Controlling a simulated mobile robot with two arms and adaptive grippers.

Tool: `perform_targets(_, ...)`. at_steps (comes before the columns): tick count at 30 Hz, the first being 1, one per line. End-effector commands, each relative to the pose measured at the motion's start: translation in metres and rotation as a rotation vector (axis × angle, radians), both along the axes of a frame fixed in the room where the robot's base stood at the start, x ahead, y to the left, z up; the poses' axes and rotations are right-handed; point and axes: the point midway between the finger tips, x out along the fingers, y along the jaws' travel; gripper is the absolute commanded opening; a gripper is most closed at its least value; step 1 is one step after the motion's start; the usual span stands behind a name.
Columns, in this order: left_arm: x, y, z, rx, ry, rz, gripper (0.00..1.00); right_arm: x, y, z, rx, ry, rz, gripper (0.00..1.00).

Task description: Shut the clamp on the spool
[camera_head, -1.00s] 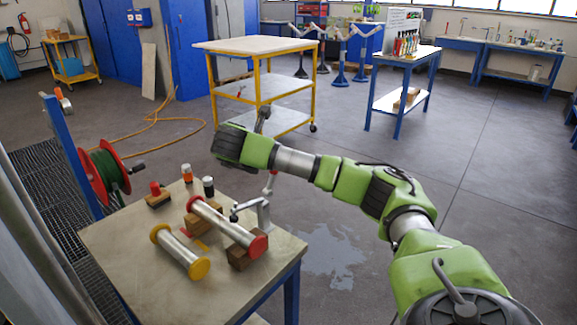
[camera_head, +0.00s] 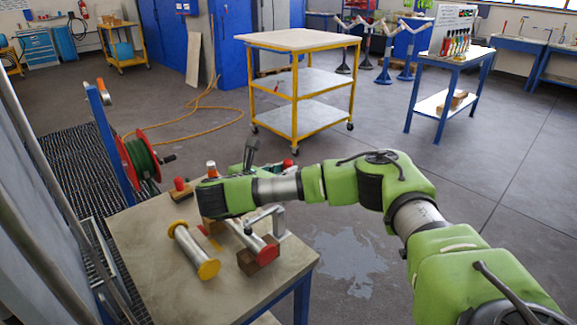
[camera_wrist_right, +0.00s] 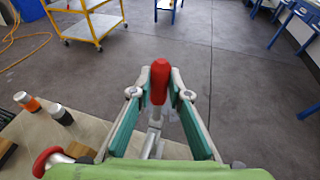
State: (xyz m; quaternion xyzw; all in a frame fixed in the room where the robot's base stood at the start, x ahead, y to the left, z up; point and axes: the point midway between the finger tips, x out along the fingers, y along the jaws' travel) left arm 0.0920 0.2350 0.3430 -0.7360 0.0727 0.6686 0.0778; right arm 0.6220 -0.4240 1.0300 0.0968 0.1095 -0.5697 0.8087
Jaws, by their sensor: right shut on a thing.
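The silver spool with red flanges (camera_head: 268,251) lies on wooden blocks on the table; my right arm hides its far end in the head view. The grey metal clamp (camera_head: 279,222) stands at the spool's right side, partly hidden by my arm. My right gripper (camera_wrist_right: 160,95) is shut on the clamp's red handle (camera_wrist_right: 159,80); the red tip also shows in the head view (camera_head: 288,163). The handle stands up between the fingers. Whether the clamp's arm presses on the spool cannot be told. My left gripper is out of view.
A spool with yellow flanges (camera_head: 208,269) lies at the left on the table (camera_head: 160,255). A red hose reel (camera_head: 140,155) is left of the table. A yellow cart (camera_head: 297,42) stands behind.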

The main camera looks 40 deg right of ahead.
Motion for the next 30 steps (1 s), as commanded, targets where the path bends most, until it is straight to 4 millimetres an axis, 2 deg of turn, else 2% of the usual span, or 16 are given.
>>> perform_targets(12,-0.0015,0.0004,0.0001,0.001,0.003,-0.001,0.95,-0.0005,0.0002,-0.0007,-0.003,0.000,-0.003,0.00)
perform_targets(13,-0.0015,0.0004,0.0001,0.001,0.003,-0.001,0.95,-0.0005,0.0003,-0.0007,-0.003,0.000,-0.002,0.24)
perform_targets(14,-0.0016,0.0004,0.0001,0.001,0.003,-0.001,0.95,-0.0005,0.0003,-0.0007,-0.003,0.000,-0.002,0.32)
perform_targets(15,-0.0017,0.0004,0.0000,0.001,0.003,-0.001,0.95,-0.0004,0.0003,-0.0007,-0.003,0.000,-0.002,0.34)
perform_targets(25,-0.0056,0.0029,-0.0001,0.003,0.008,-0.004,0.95,-0.0001,0.0011,-0.0005,-0.002,0.000,0.000,0.34)
perform_targets(30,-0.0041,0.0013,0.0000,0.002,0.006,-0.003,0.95,0.0018,0.0097,0.0009,0.002,-0.001,0.013,0.34)
